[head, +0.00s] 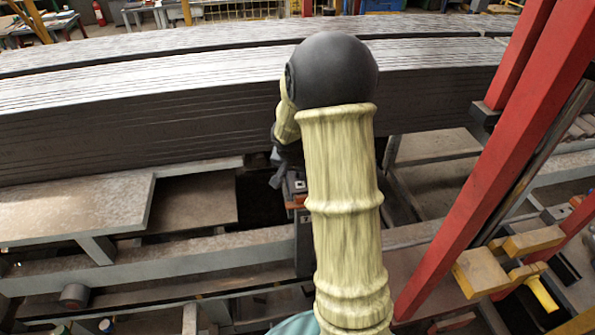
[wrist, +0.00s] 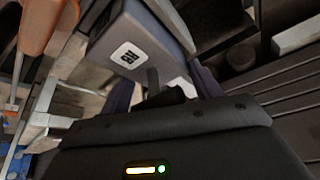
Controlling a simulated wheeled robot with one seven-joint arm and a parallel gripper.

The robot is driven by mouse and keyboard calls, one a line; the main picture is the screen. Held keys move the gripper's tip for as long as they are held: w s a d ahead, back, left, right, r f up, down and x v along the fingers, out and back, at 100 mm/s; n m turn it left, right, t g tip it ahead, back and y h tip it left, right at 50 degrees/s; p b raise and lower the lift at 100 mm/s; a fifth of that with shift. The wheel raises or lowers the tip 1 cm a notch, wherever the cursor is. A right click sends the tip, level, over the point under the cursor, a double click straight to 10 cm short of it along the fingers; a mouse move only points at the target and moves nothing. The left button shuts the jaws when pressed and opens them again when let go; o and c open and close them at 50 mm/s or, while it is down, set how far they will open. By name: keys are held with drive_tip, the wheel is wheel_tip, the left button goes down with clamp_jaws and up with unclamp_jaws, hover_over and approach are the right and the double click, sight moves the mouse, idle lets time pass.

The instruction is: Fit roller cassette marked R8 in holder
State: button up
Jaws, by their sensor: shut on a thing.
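A grey block-shaped cassette (wrist: 138,45) fills the upper middle of the wrist view. It carries a white label with dark characters that look like R8, turned round in this view. My gripper (wrist: 163,88) is shut on the cassette, with a dark finger on either side of its near end. In the head view my gripper (head: 280,172) is a small dark shape, mostly hidden behind my arm. Just below it is a grey and orange part (head: 297,195) on a dark post. I cannot tell whether this is the holder. The cassette's far end is not clear.
Long stacked grey slabs (head: 180,110) cross behind my gripper. A steel table (head: 80,205) is at left. Red slanted posts (head: 490,150) and yellow blocks (head: 480,272) stand at right. An orange part (wrist: 48,25) and metal brackets are close at left in the wrist view.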

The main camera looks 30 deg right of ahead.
drive_tip(key=shift+f+b, duration=0.65)
drive_tip(key=o, duration=1.4)
drive_tip(key=shift+c, duration=0.2)
drive_tip(key=shift+s, duration=0.1)
drive_tip(key=shift+s+f, duration=0.1)
drive_tip(key=shift+f, duration=0.05)
drive_tip(key=b+v, duration=0.1)
drive_tip(key=v, duration=1.6)
drive_tip(key=shift+a+r, duration=0.25)
drive_tip(key=shift+r, duration=0.2)
drive_tip(key=shift+f, duration=0.1)
